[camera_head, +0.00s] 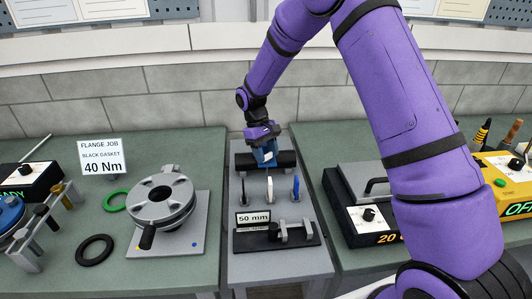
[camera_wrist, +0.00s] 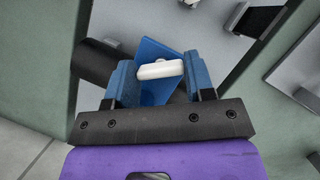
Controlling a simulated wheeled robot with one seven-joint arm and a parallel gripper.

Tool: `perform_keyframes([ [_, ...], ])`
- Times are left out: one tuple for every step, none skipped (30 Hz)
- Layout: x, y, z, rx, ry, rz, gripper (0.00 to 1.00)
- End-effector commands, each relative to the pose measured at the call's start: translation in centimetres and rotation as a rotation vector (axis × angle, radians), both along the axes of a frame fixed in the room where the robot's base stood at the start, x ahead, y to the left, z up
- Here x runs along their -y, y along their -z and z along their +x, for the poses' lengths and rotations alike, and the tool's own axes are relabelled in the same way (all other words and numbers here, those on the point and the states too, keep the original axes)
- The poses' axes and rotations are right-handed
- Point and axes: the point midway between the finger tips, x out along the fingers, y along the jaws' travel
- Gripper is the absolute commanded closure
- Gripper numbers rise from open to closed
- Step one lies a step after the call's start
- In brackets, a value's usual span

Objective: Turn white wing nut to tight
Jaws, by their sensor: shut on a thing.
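The white wing nut (camera_wrist: 160,69) sits between the two blue fingers of my gripper (camera_wrist: 162,80) in the wrist view, its ends meeting the fingers. My gripper is shut on it. A blue plate (camera_wrist: 157,50) lies behind the nut, tilted in the picture. In the head view, my gripper (camera_head: 265,154) is over the far end of the middle bench, at the black cylinder (camera_head: 287,159). The fingers hide much of the nut's surroundings, and I cannot tell how tight it is.
A flange (camera_head: 162,200) and black gasket (camera_head: 95,250) are left. A control box (camera_head: 368,216) stands right, close to my arm.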

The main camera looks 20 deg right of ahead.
Motion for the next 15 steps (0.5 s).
perform_keyframes([
  [0.09, -0.02, 0.04, 0.000, 0.046, -0.001, 0.75],
  [0.11, -0.03, 0.04, 0.000, 0.074, 0.000, 0.75],
  [0.14, -0.02, 0.04, -0.001, 0.112, -0.001, 0.75],
  [0.15, -0.02, 0.04, 0.000, 0.141, -0.001, 0.75],
  [0.14, -0.02, 0.04, -0.001, 0.169, -0.001, 0.75],
  [0.15, -0.02, 0.03, -0.001, 0.205, -0.001, 0.75],
  [0.14, -0.02, 0.02, -0.001, 0.233, 0.000, 0.75],
  [0.16, -0.02, 0.03, -0.001, 0.258, -0.001, 0.75],
  [0.17, -0.02, 0.03, -0.001, 0.294, -0.001, 0.75],
  [0.20, -0.01, 0.02, -0.001, 0.319, -0.001, 0.75],
  [0.21, 0.00, 0.02, -0.001, 0.343, -0.001, 0.75],
  [0.23, 0.00, 0.03, -0.001, 0.375, -0.001, 0.75],
  [0.24, -0.01, 0.03, -0.001, 0.397, -0.001, 0.75],
  [0.23, 0.00, 0.02, 0.000, 0.420, 0.000, 0.75],
  [0.23, 0.00, 0.02, 0.000, 0.446, 0.000, 0.75],
])
